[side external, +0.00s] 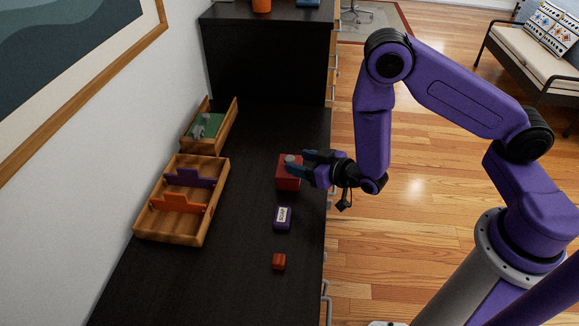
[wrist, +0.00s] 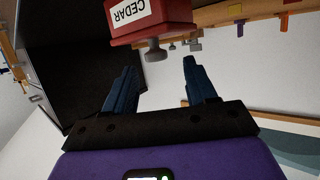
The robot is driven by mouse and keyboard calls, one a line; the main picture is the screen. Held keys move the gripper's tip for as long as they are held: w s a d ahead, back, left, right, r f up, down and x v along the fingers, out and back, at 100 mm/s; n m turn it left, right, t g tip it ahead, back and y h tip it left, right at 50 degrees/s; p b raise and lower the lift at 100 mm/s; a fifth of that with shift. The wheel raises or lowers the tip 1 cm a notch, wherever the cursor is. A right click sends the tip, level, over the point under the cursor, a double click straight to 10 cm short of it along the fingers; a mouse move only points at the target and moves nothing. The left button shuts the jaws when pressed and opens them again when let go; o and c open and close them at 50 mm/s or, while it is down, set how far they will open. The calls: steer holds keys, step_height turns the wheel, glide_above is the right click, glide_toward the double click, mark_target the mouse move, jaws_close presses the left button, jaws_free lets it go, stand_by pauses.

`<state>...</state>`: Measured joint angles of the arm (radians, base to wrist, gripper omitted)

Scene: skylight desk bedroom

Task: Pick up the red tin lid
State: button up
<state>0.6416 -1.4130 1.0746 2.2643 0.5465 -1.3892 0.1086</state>
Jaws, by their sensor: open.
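The red tin (side external: 288,182) stands on the dark desk near its right edge. Its red lid (wrist: 165,33) is on it, with a grey knob (wrist: 155,50) on top. In the wrist view the tin appears upside down, with a white label reading "CEDAR". My gripper (side external: 298,162) is level with the top of the tin in the side view, pointing left. Its two blue fingers are apart in the wrist view (wrist: 157,75), and the knob shows just beyond the fingertips, roughly between them. Nothing is held. Part of the lid is hidden by the fingers in the side view.
A purple tin (side external: 282,217) with a white label and a small orange-red block (side external: 279,261) are on the desk nearer the camera. A wooden divided tray (side external: 159,232) and a wooden box (side external: 228,122) with a green panel stand left. Desk between is clear.

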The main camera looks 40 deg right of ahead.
mark_target(291, 159)
steer(key=shift+d+x, duration=0.2)
steer(key=shift+x, duration=2.45)
steer(key=c, duration=1)
